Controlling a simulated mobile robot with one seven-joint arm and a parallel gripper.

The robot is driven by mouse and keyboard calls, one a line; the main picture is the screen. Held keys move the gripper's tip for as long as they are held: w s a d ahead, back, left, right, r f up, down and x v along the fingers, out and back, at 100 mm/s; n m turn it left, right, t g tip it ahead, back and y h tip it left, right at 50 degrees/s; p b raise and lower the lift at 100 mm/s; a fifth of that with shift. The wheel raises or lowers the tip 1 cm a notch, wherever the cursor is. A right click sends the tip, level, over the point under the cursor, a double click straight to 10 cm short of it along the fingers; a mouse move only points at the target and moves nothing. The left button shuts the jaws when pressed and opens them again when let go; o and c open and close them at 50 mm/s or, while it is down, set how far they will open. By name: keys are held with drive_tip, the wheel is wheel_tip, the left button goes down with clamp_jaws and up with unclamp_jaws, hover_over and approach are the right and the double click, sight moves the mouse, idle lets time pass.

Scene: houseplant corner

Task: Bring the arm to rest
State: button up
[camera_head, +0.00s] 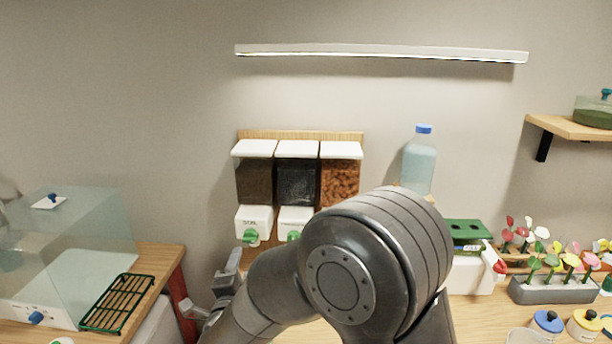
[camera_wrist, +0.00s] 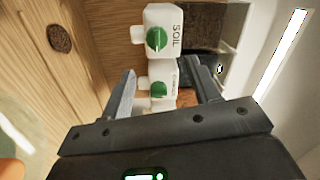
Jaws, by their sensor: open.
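My gripper (camera_wrist: 162,84) is open, its two fingers apart with nothing seen held between them. In the wrist view, the white SOIL dispenser outlet (camera_wrist: 164,18) with a green knob lies beyond the fingers. A second white outlet (camera_wrist: 161,78) with a green knob shows in the gap between them; I cannot tell how far off it is. In the head view, my gripper (camera_head: 208,296) is low on the left, partly hidden by my arm. It is below and left of the SOIL outlet (camera_head: 250,222). My bent arm covers the middle of the counter.
Dispensers (camera_head: 298,182) hang on the wall, the right outlet hidden by my arm. A glass case (camera_head: 70,245) and green rack (camera_head: 118,303) stand left. A blue-capped bottle (camera_head: 420,165), a white box with a green top (camera_head: 468,232) and a grey flower planter (camera_head: 553,292) are right.

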drive_tip(key=s+d+r+n+g+y, duration=0.1)
drive_tip(key=d+r+n+g+y, duration=0.1)
drive_tip(key=d+r+n+g, duration=0.25)
drive_tip(key=d+r+n+g+y, duration=0.1)
drive_tip(key=d+r+n, duration=0.35)
drive_tip(key=d, duration=0.35)
drive_tip(key=s+d+f+n+g+h, duration=0.1)
drive_tip(key=s+d+n+g+h, duration=0.1)
drive_tip(key=s+d, duration=0.8)
drive_tip(key=s+d+f+n+g+h, duration=0.1)
drive_tip(key=s+d+g, duration=0.4)
drive_tip(key=s+d, duration=0.6)
drive_tip(key=s+n+h, duration=0.1)
drive_tip(key=n, duration=0.1)
drive_tip(key=shift+s+f+n, duration=0.3)
drive_tip(key=shift+f, duration=0.1)
drive_tip(key=shift+d, duration=0.1)
drive_tip(key=shift+c, duration=0.5)
